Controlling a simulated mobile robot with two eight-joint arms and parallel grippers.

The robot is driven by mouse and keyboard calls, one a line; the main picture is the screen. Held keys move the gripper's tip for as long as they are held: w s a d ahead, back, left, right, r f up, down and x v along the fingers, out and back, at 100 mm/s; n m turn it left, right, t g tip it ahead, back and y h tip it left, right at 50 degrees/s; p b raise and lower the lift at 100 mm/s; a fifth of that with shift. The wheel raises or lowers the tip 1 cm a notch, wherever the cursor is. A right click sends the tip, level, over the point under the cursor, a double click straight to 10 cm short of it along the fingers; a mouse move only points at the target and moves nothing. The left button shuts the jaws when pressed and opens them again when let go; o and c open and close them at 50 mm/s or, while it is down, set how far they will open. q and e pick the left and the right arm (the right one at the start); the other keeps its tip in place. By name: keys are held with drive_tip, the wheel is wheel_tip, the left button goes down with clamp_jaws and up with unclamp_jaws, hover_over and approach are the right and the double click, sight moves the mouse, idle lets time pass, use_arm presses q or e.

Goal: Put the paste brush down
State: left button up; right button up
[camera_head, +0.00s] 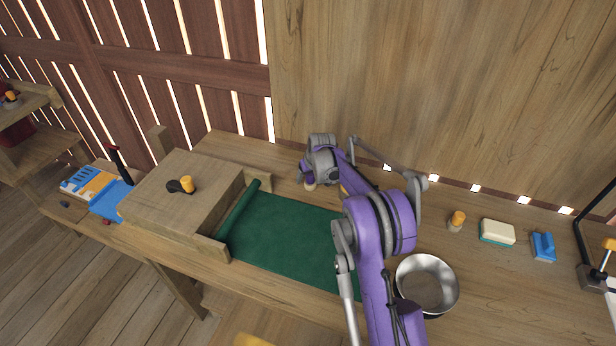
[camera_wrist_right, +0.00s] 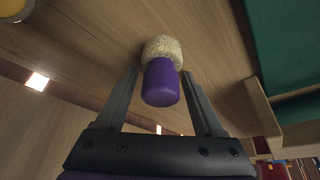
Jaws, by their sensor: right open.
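The paste brush (camera_wrist_right: 161,70) has a purple handle and a pale bristly head. In the wrist view it stands on the wooden bench, bristles down, with its handle toward the camera. My right gripper (camera_wrist_right: 160,80) is open around it, one finger on each side with gaps to the handle. In the head view the right gripper (camera_head: 311,180) is at the back of the bench, behind the green mat, and only the brush's pale lower end (camera_head: 310,187) shows beneath it. My left gripper is not in view.
A green mat (camera_head: 285,235) lies partly rolled beside a wooden box (camera_head: 170,200) with a dark-and-yellow knob. A metal bowl (camera_head: 447,298) stands right of my arm. A yellow-topped peg (camera_head: 456,221), a cream-and-green block (camera_head: 497,232) and a blue block (camera_head: 543,247) line the back right.

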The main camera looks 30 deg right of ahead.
drive_tip(key=shift+s+r, duration=0.15)
drive_tip(key=shift+r, duration=0.35)
drive_tip(key=v, duration=1.1)
drive_tip(key=s+a+r, duration=0.4)
drive_tip(key=s+a, duration=0.5)
drive_tip(key=s+a+f, duration=0.2)
drive_tip(key=s+a, duration=0.2)
drive_tip(key=s, duration=0.5)
drive_tip(key=s+a+f, duration=0.2)
drive_tip(key=s+a, duration=0.1)
drive_tip(key=s, duration=0.6)
drive_tip(key=s+a+f+n, duration=0.1)
drive_tip(key=s+a, duration=0.3)
drive_tip(key=s, duration=0.5)
drive_tip(key=shift+a+f+t, duration=0.3)
drive_tip(key=shift+f, duration=0.1)
drive_tip(key=shift+w, duration=0.1)
